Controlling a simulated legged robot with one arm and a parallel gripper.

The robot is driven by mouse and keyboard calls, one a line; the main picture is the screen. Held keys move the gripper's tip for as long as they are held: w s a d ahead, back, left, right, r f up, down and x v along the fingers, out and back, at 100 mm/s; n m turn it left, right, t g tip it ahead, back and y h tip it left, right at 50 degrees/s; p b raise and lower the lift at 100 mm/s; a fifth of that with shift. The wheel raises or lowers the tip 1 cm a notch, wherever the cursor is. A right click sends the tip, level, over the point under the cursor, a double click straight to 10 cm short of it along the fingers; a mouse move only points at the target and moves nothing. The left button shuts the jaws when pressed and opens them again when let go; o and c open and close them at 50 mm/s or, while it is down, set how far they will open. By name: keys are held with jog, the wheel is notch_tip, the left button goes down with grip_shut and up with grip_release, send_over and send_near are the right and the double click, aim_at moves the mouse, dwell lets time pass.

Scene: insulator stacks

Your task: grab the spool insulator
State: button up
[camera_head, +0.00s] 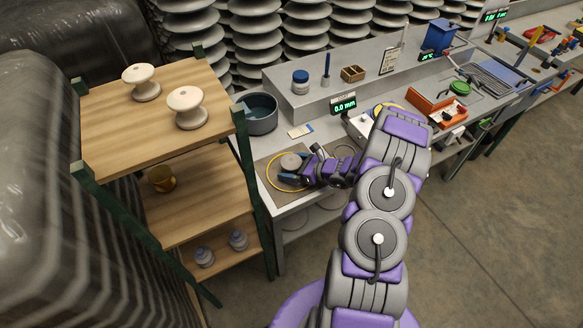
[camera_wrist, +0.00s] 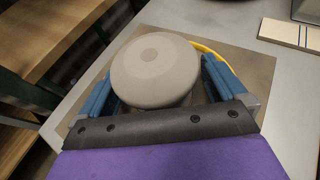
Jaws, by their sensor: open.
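A round, pale grey-beige piece (camera_head: 291,161), which looks like the spool insulator, stands on the brown mat (camera_head: 265,172) on the workbench. In the wrist view its domed top (camera_wrist: 155,68) fills the middle and hides its lower part. My gripper (camera_head: 297,166) is open around it, with one blue finger on each side; it also shows in the wrist view (camera_wrist: 158,78). I cannot tell whether the fingers touch it. A yellow ring (camera_head: 272,184) lies around it on the mat.
Two white spool-shaped pieces (camera_head: 188,108) stand on the wooden rack's top shelf (camera_head: 125,125) at left. A dark pot (camera_head: 261,117) and a display reading 0.0 mm (camera_head: 344,104) stand behind the mat.

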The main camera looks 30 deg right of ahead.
jog(key=shift+w+a, duration=0.2)
jog(key=shift+w, duration=0.05)
jog(key=shift+c, duration=0.3)
